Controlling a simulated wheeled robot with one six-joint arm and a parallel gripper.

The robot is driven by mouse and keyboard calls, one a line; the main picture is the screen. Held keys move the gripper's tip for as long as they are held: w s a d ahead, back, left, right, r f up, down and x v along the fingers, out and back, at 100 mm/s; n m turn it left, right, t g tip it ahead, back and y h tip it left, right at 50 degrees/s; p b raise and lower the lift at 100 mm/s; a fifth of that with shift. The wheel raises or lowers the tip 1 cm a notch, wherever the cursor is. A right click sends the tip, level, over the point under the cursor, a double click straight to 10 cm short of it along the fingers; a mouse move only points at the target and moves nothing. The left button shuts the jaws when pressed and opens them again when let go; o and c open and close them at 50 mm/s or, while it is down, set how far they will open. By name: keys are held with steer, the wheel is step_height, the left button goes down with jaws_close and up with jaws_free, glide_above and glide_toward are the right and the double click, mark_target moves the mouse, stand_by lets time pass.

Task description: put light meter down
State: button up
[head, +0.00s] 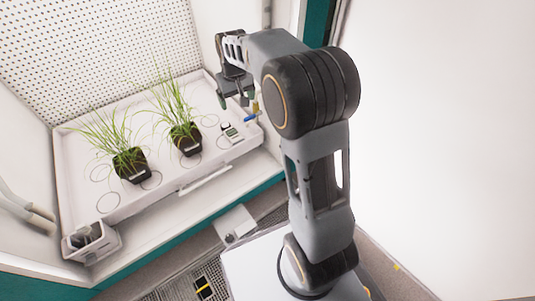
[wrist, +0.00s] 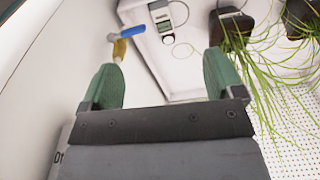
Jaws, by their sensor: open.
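The light meter (head: 232,133), a small pale device with a dark display, lies on the white tray (head: 223,151) near its right end. In the wrist view the light meter (wrist: 165,15) is at the top, beyond the fingertips and apart from them. My gripper (head: 234,101) is above the tray's back right part, behind the meter in the head view. In the wrist view its two green fingers (wrist: 162,68) are spread wide with nothing between them.
Two potted grasses (head: 131,165) (head: 186,139) stand in the tray left of the meter. A blue-handled valve (head: 250,118) is close to my gripper on the right. A grey bin (head: 92,243) is at the front left. Drawn circles mark bare spots on the tray floor.

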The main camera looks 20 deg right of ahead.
steer(key=s+f+m+t, duration=0.1)
steer(key=s, duration=2.2)
steer(key=shift+s+f, duration=0.15)
steer(key=shift+s, duration=0.05)
